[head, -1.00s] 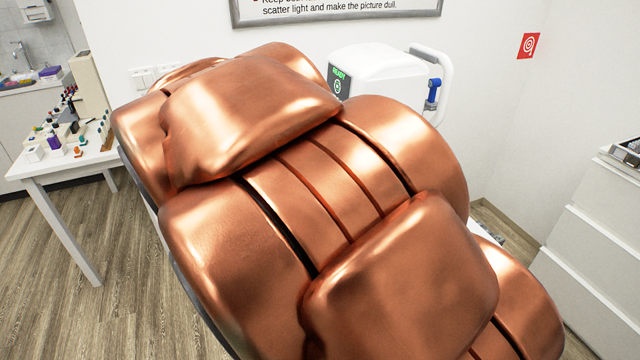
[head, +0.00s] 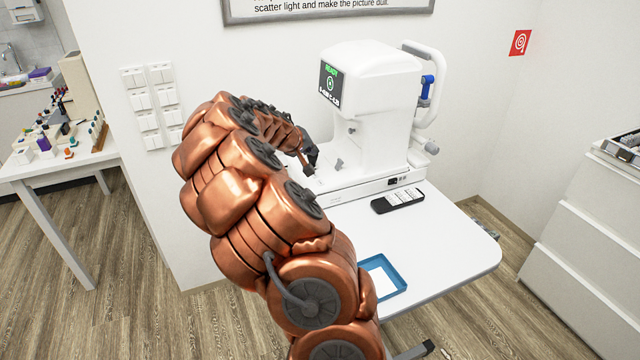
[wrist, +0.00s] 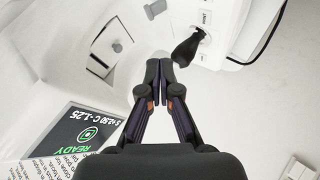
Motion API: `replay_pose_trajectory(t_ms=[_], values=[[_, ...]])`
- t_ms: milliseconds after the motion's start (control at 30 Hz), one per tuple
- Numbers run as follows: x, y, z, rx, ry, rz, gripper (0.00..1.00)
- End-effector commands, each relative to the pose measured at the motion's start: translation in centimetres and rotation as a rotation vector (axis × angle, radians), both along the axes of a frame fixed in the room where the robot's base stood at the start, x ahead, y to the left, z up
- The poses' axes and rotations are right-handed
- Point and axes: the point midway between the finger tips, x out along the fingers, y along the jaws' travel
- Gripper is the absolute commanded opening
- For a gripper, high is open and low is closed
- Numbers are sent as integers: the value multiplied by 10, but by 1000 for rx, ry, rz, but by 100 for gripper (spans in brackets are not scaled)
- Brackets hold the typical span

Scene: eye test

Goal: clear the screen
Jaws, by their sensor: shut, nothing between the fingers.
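The white eye-test machine (head: 370,75) stands on a white table. Its screen (head: 331,82) is lit and shows green READY with a line of white figures below. In the wrist view the same screen (wrist: 80,132) reads READY and S +2.50 C -1.25. My gripper (wrist: 160,68) is shut and empty, its fingertips together. A black knob on a stalk (wrist: 186,50) is just right of the fingertips; I cannot tell whether they touch. Labelled white buttons (wrist: 205,18) sit above it on the machine. In the head view my gripper (head: 311,152) is at the machine's left side, partly hidden by my arm.
A black case with white labels (head: 398,200) lies on the table (head: 450,245) before the machine. A blue-rimmed tray (head: 402,276) is partly behind my arm. White drawers (head: 590,220) stand at right. A printed sheet (wrist: 30,168) shows at lower left in the wrist view.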

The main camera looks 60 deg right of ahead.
Motion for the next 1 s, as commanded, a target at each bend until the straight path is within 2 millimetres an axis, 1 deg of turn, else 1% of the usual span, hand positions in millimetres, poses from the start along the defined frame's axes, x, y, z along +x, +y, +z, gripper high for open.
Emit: replay_pose_trajectory(t_ms=[33, 200, 667, 867, 1000], values=[[0, -8, -8, -1, 2, 4, 0], [6, -19, -16, -13, -5, 20, 0], [6, -19, -18, -13, -6, 21, 0], [5, -21, -29, -12, -6, 21, 0], [4, -22, -43, -12, -3, 20, 0]])
